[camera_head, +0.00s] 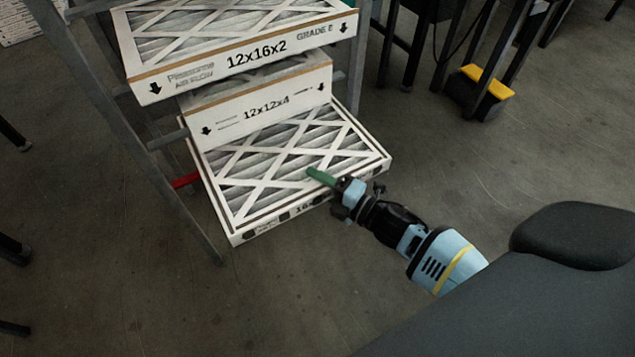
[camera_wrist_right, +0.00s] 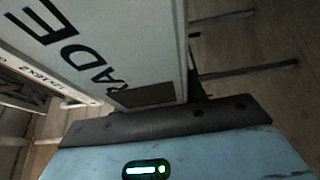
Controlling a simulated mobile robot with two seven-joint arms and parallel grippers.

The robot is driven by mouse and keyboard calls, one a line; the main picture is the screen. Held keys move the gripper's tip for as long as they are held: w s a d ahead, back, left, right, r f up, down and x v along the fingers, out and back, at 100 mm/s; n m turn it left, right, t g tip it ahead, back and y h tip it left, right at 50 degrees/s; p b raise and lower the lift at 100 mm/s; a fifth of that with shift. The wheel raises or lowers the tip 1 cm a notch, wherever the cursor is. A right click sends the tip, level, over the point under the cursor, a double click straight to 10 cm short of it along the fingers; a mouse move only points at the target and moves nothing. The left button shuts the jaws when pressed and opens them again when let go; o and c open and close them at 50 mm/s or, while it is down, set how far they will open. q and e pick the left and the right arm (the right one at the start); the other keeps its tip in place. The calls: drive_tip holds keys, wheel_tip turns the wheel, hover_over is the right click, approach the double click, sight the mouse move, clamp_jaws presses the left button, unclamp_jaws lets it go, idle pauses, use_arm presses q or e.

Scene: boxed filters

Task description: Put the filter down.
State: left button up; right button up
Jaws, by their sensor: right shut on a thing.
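A wide flat white filter (camera_head: 270,182) with a pleated top and white cross strips is lowest in the group in the head view. My right gripper (camera_head: 322,178) is at its front edge, right of the middle, with a green finger over the top face. It is shut on this filter. In the right wrist view the held filter's white side (camera_wrist_right: 120,35) with large dark letters fills the upper middle, close to the gripper. I cannot tell whether a shelf bears the filter underneath. My left gripper is not in view.
A 12x12x4 filter box (camera_head: 265,100) is just above and behind the held filter. A 12x16x2 filter (camera_head: 250,58) is higher up. A grey rack post (camera_head: 120,120) stands at left. A yellow-topped black step (camera_head: 484,85) is at right. The floor in front is clear.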

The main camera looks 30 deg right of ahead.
drive_tip(key=o, duration=1.1)
drive_tip(key=shift+f, duration=0.1)
drive_tip(key=shift+r, duration=0.2)
drive_tip(key=p+v, duration=0.2)
drive_tip(key=v, duration=1)
